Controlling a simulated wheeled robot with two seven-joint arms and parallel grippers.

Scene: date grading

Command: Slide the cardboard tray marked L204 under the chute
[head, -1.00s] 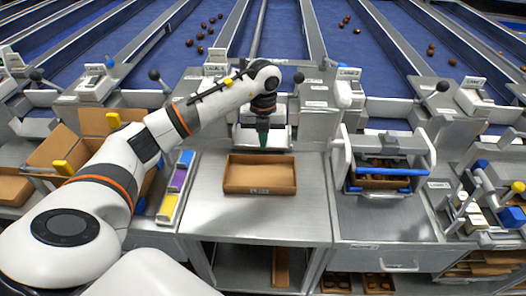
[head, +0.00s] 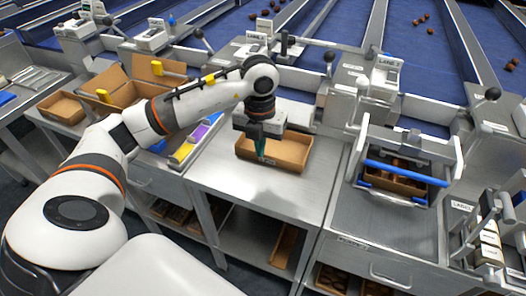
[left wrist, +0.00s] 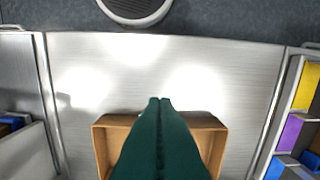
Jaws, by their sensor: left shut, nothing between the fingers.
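The brown cardboard tray (head: 293,145) sits on the steel table in the middle of the head view, below my left forearm. It looks empty inside. A mark shows on its front wall but I cannot read it. My left gripper (head: 260,157) is shut and empty, its green fingers pointing down at the tray's front side. In the left wrist view the fingers (left wrist: 160,103) overlap the tray (left wrist: 218,133) and their tips reach past its wall on my side. Contact is not clear. The chute behind the tray is largely hidden by my arm. My right gripper is not in view.
A steel frame with a blue bar (head: 405,173) stands to the right, around another tray. Coloured bins (head: 183,150) are close on the left, with open cardboard boxes (head: 115,85) beyond. The steel table top (head: 240,178) is bare in front of the tray.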

